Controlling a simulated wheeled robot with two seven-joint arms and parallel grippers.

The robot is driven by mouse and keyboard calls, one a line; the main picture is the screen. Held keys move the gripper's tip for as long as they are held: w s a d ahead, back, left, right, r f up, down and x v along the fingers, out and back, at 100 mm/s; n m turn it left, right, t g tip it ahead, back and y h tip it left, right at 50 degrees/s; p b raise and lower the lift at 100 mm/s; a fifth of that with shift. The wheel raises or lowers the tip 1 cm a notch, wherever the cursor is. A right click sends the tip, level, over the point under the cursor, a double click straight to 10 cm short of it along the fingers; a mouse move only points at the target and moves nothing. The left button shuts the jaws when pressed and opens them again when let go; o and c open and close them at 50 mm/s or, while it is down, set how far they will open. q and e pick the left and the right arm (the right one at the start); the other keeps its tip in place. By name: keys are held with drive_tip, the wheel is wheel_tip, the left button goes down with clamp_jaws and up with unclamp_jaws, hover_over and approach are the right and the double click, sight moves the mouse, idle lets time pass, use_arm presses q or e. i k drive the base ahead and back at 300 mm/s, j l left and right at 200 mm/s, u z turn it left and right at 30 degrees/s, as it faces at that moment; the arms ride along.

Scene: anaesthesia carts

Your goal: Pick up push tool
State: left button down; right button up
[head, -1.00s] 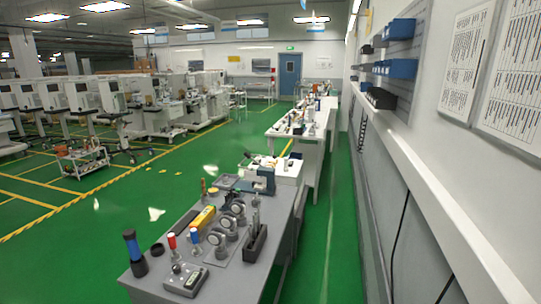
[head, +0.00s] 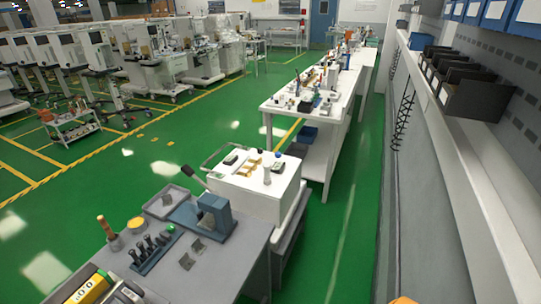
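I cannot tell for certain which item is the push tool. On the grey table (head: 232,262) in the head view, a wooden-handled tool (head: 105,227) stands upright in a round dark holder. Beside it a dark rack (head: 140,266) holds several small upright black tools, with a green-topped piece (head: 171,229) at its far end. A blue-grey vice-like fixture (head: 213,213) with a dark lever stands at the far side of this table.
A white cart (head: 257,196) stands just beyond the grey table. A long white bench (head: 335,95) behind it carries many small items. A yellow meter (head: 88,289) is cut off at the lower left. The wall with dark bins (head: 475,95) bounds the right; green floor lies between.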

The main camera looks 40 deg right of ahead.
sight(267, 180)
drive_tip(key=i+l, duration=0.15)
drive_tip(key=l, duration=0.35)
drive_tip(key=i+l+u, duration=0.15)
drive_tip(key=l, duration=0.8)
drive_tip(key=i+l+u, duration=0.15)
drive_tip(key=l, duration=0.35)
